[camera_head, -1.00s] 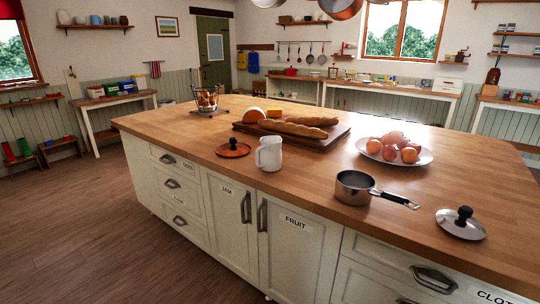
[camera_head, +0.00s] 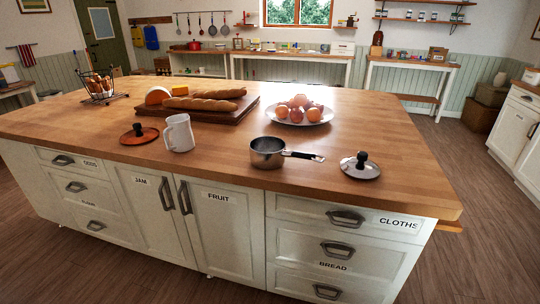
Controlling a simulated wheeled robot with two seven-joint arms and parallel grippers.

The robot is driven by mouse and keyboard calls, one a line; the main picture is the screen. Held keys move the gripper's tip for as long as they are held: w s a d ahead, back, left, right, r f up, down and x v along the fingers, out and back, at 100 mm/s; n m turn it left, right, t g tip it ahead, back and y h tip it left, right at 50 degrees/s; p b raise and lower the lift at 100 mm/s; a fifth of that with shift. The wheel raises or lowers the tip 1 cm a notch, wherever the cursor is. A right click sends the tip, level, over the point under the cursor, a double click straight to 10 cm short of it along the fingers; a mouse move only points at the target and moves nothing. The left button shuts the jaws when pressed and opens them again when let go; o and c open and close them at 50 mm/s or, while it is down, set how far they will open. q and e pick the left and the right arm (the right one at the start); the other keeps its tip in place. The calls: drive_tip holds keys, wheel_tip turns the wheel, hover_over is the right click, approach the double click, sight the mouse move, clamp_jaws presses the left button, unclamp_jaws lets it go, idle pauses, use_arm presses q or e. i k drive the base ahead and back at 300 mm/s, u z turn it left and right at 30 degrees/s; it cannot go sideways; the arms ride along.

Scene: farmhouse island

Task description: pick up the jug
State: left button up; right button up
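The jug (camera_head: 179,133) is white with a handle on its left side. It stands upright on the wooden island top (camera_head: 225,155), near the front edge and left of the middle. An orange-brown lid with a dark knob (camera_head: 139,135) lies just left of it, and a steel saucepan (camera_head: 267,152) stands to its right. Neither of my grippers shows in the head view.
A board (camera_head: 205,113) with bread and cheese lies behind the jug. A plate of fruit (camera_head: 298,120) stands behind the saucepan, whose handle points right towards a steel lid (camera_head: 360,167). A wire egg basket (camera_head: 100,88) stands at the back left. The right end of the top is clear.

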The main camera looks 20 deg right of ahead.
sight(181, 137)
drive_tip(key=u, duration=1.45)
drive_tip(key=i, duration=0.75)
drive_tip(key=z, duration=3)
